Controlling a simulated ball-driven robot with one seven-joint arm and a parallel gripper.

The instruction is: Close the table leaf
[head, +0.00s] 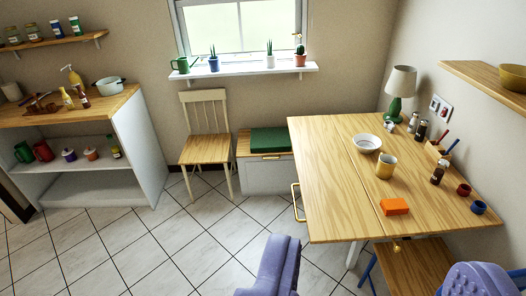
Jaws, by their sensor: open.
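The wooden table (447,205) stands at the right against the wall. Its leaf (325,185) forms the left part, raised level with the top along a visible seam. A gold handle (296,203) is on the leaf's left edge. The leaf's surface is bare. A white bowl (367,144), a mug (385,166) and an orange block (394,207) sit just right of the seam. My gripper (380,258) shows as two purple-blue fingers at the bottom edge, wide apart and empty. It is in front of the table, touching nothing that I can see.
A wooden stool (415,270) with blue legs stands below the table's front edge. A cream chair (206,147) and a bench with a green cushion (270,140) stand behind, left of the leaf. The tiled floor (185,235) is clear at centre left.

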